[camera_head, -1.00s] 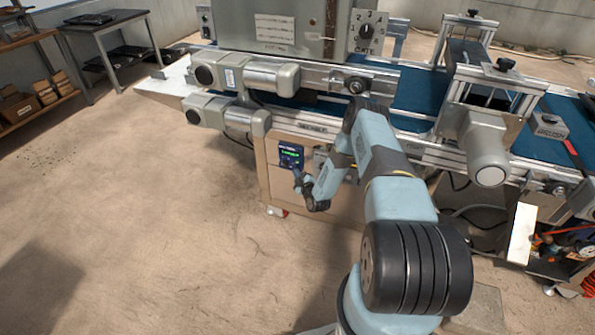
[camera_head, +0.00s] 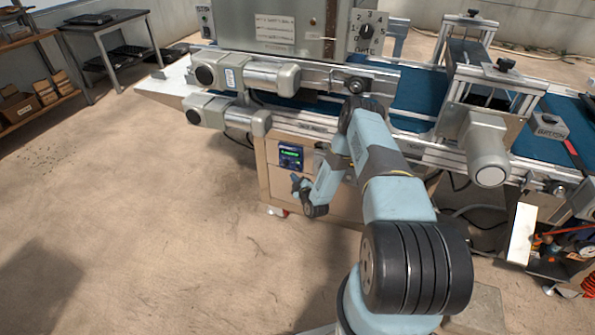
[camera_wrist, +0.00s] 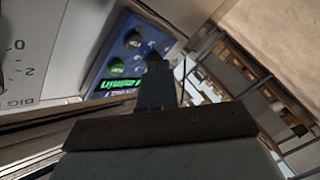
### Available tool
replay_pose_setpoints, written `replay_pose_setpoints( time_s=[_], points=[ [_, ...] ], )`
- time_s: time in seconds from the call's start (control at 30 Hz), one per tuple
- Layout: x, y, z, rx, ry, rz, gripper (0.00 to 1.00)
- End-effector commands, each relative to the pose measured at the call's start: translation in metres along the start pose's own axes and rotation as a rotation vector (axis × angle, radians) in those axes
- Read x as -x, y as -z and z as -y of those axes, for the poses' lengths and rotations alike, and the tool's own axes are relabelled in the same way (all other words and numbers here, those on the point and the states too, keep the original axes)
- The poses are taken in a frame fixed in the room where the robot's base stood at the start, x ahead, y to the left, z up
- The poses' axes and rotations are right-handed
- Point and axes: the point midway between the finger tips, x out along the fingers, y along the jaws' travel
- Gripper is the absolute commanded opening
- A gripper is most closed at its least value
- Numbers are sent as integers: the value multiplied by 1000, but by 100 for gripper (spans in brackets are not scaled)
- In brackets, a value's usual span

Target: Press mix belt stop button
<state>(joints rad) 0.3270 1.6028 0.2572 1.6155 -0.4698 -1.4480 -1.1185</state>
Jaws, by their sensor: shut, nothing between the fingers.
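A small blue control panel (camera_head: 291,156) with a lit green display is set in the front of the tan cabinet. In the wrist view the blue panel (camera_wrist: 125,55) shows the green display (camera_wrist: 112,85), a green button (camera_wrist: 116,66) and a dark round button (camera_wrist: 133,39). Their labels cannot be read, so I cannot tell which is the stop button. My gripper (camera_head: 295,183) is shut and empty, just below the panel. In the wrist view my gripper's tip (camera_wrist: 154,57) overlaps the panel's edge beside the buttons and hides part of it. Contact does not show.
The tan cabinet (camera_head: 277,195) stands under the conveyor, whose blue belt (camera_head: 420,92) runs above. Silver motors (camera_head: 225,112) stick out over the panel on the left. A dial (camera_head: 367,31) is on the upper housing. The floor to the left is open.

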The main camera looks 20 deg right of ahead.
Motion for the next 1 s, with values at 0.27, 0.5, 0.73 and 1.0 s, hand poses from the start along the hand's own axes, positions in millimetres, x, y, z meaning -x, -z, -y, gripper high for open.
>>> replay_pose_setpoints(
  time_s=[0.27,0.5,0.73,1.0],
  points=[
    [16,11,12,0,1,1,0],
    [27,19,20,0,1,1,0],
    [28,20,20,1,0,1,0],
    [28,20,20,0,0,1,0]
  ],
)
